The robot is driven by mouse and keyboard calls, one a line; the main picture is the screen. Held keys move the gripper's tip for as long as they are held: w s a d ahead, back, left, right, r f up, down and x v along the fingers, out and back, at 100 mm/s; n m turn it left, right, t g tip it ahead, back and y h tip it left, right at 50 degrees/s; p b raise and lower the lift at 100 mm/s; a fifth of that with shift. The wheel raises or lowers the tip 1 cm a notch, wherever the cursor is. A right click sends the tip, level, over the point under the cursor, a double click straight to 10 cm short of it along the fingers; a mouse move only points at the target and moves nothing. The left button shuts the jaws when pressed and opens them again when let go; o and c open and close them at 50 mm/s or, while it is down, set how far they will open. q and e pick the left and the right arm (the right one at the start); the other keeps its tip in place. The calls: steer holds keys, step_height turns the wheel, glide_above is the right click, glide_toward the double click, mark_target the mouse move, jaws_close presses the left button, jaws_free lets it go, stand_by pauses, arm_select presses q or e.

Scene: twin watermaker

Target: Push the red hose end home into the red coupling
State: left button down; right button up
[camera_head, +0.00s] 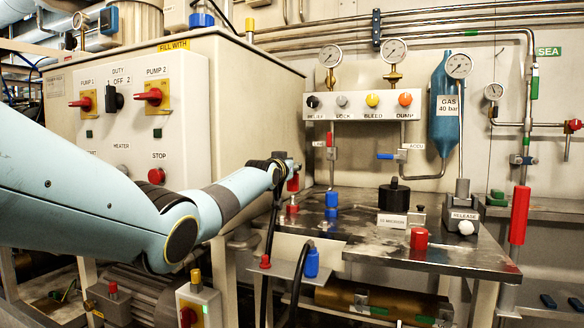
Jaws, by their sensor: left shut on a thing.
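My left gripper (290,172) is shut on the red hose end (293,184), which hangs upright below the fingers over the back left of the metal bench. The fingers are small and dark here, so their grip is hard to see in detail. A black hose (272,225) hangs down beside the gripper. The red coupling (292,209) stands on the bench's left edge, almost straight below the red hose end. A small gap seems to show between them; I cannot tell how well they line up in depth. My right gripper is not in view.
Blue fittings (331,206) stand just right of the red coupling. A bracket (283,272) below carries a blue hose end (312,263) and a red piece (265,262). A black-topped filter (394,195) and a red block (419,239) stand on the bench (350,245). A cabinet (220,100) rises behind my arm.

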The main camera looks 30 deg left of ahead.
mark_target(292, 184)
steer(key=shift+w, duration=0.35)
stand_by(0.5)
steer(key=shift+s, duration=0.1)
arm_select(q)
steer(key=shift+f+b, duration=0.3)
steer(key=shift+f, duration=0.2)
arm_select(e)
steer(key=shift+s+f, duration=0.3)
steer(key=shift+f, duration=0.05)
arm_select(q)
steer(key=shift+f+b, duration=0.6)
steer(key=shift+f, duration=0.45)
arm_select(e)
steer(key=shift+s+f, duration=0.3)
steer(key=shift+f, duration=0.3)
arm_select(q)
steer(key=shift+f, duration=0.35)
steer(key=c, duration=1.3)
jaws_free()
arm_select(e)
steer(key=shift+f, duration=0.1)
arm_select(q)
steer(key=shift+s, duration=0.1)
